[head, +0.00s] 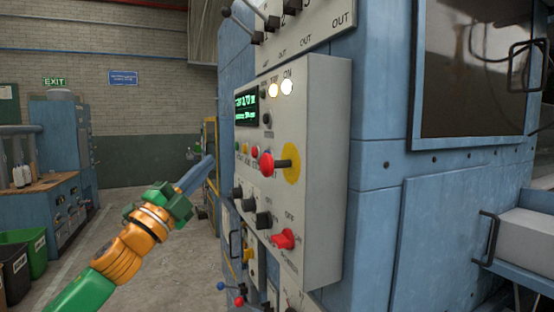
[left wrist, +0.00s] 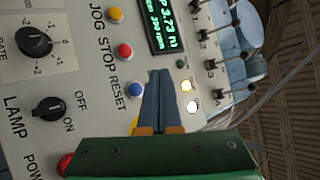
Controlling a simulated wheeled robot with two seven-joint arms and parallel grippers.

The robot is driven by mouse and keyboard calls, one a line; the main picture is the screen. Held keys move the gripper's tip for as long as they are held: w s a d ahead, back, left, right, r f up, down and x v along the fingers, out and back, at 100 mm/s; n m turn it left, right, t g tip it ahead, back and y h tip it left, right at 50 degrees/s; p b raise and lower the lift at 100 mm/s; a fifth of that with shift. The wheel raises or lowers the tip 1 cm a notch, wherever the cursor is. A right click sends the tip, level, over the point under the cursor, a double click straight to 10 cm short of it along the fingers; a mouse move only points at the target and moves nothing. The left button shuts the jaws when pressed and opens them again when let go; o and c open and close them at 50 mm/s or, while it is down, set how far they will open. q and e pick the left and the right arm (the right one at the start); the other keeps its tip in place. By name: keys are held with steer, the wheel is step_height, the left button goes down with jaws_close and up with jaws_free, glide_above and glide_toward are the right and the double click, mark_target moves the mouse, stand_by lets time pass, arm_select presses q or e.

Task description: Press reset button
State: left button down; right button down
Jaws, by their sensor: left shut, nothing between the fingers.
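The blue reset button (left wrist: 137,89) is on the grey control panel (head: 315,170), in a row with a red stop button (left wrist: 125,51) and a yellow jog button (left wrist: 117,14). I cannot make it out in the head view. My left gripper (head: 211,157) is shut and empty, its fingers pointing at the panel from the left. In the left wrist view the gripper (left wrist: 160,73) has its tips just right of and above the reset button, below the display. They look apart from the panel; the exact gap is unclear.
A red knob (head: 267,164) on a yellow disc (head: 292,163) sticks out of the panel beside the button row. A red switch (head: 284,240) and black dials (head: 264,220) sit lower. Two lamps (head: 287,87) glow at the top. Open floor (head: 150,270) lies left of the machine.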

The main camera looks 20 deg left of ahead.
arm_select(q)
steer(key=shift+s+d+r+m+h, duration=0.15)
steer(key=shift+d+r+m+h, duration=0.15)
steer(key=shift+r+h, duration=0.1)
steer(key=w+d+p, duration=0.3)
steer(key=w+d, duration=0.2)
steer(key=w, duration=0.1)
steer(key=shift+w+d+p, duration=0.3)
steer(key=shift+w+d, duration=0.1)
steer(key=shift+f, duration=0.1)
stand_by(1.8)
steer(key=shift+w+d, duration=0.25)
steer(key=shift+w, duration=0.05)
